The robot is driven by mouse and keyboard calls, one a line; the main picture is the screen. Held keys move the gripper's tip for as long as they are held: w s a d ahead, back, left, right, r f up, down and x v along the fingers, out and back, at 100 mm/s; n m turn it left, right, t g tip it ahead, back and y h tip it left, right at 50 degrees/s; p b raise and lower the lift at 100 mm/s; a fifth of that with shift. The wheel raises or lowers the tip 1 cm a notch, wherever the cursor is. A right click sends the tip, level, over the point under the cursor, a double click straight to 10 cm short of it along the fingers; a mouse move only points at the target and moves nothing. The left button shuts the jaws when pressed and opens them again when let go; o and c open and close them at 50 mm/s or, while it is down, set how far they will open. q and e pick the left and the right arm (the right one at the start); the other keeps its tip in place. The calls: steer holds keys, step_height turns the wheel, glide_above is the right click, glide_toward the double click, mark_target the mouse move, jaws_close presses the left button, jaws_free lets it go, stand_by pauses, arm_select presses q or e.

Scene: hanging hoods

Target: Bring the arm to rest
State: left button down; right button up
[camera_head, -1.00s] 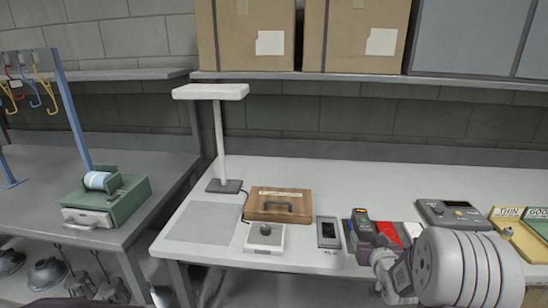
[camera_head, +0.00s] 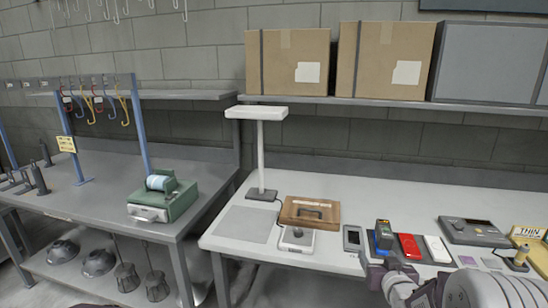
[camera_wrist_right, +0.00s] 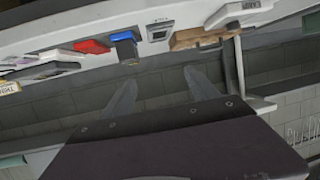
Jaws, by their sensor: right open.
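My right arm comes in at the lower right of the head view. Its gripper (camera_head: 376,272) is in front of the white bench's front edge, below a blue-and-black handheld device. In the right wrist view the two fingers (camera_wrist_right: 162,92) are spread apart with nothing between them. That view is tilted, with the bench along its top. My left gripper is not in view.
The white bench (camera_head: 340,196) holds a lamp (camera_head: 260,150), a wooden box (camera_head: 310,212), a small white scale (camera_head: 297,240), a red item (camera_head: 409,247) and a grey console (camera_head: 473,231). A green dispenser (camera_head: 163,200) stands on the left grey bench.

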steer(key=s+a+r+n+g+y+p, duration=0.1)
steer(key=s+a+r+p, duration=0.1)
steer(key=a+r+p, duration=0.3)
steer(key=s+a+f+g+p, duration=0.2)
steer(key=s+a+g, duration=0.2)
steer(key=s+a, duration=0.15)
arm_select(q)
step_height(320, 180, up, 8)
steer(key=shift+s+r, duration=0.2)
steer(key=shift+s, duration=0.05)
arm_select(e)
steer(key=s+f+g, duration=0.4)
steer(key=s, duration=0.5)
steer(key=s+a+f+g, duration=0.1)
steer(key=s+f+g, duration=0.3)
steer(key=s, duration=0.6)
steer(key=shift+f+y, duration=0.3)
steer(key=shift+y, duration=0.1)
